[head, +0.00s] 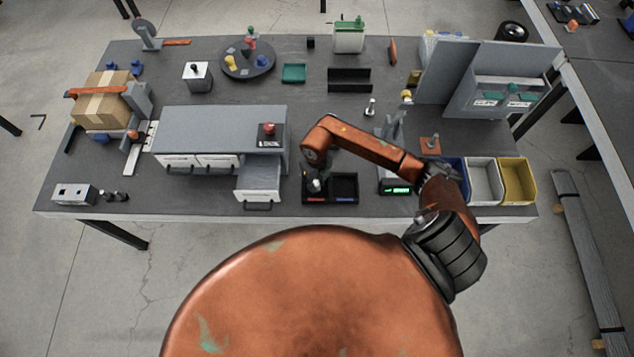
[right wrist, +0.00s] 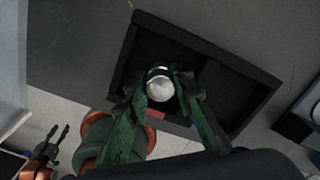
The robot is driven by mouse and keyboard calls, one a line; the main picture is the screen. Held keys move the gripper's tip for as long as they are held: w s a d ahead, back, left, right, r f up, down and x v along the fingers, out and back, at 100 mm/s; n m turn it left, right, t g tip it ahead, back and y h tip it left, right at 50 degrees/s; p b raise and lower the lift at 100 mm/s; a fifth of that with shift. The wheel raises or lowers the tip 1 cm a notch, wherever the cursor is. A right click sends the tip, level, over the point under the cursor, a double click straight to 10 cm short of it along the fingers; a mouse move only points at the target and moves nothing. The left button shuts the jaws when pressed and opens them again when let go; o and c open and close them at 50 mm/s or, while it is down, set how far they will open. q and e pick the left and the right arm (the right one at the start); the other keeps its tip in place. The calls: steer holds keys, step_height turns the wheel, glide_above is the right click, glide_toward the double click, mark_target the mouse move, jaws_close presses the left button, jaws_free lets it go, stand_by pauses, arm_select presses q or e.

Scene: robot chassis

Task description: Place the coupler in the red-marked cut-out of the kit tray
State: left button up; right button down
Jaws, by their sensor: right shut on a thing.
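The kit tray (head: 345,184) is black, with two compartments, at the table's front edge; it also shows in the right wrist view (right wrist: 236,95). A red mark (head: 316,199) is on the front rim of its left compartment, a blue mark on the right one. My right gripper (head: 315,181) is over the left compartment, pointing down. In the right wrist view its green fingers (right wrist: 163,85) are shut on the coupler (right wrist: 160,89), a silvery round piece seen end-on. Whether the coupler touches the tray floor cannot be told. My left gripper (right wrist: 55,142) shows open and empty at lower left.
A grey drawer cabinet (head: 215,125) with an open drawer (head: 258,182) stands left of the tray. A device with a green display (head: 399,189) is right of it, then white (head: 484,180) and yellow (head: 517,181) bins. A black holder (head: 350,80) stands behind.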

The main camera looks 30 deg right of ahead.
mark_target(316, 183)
steer(key=shift+f, duration=0.1)
steer(key=c, duration=1.7)
jaws_free()
step_height(316, 183, up, 12)
steer(key=shift+r+b, duration=0.15)
steer(key=shift+b, duration=0.35)
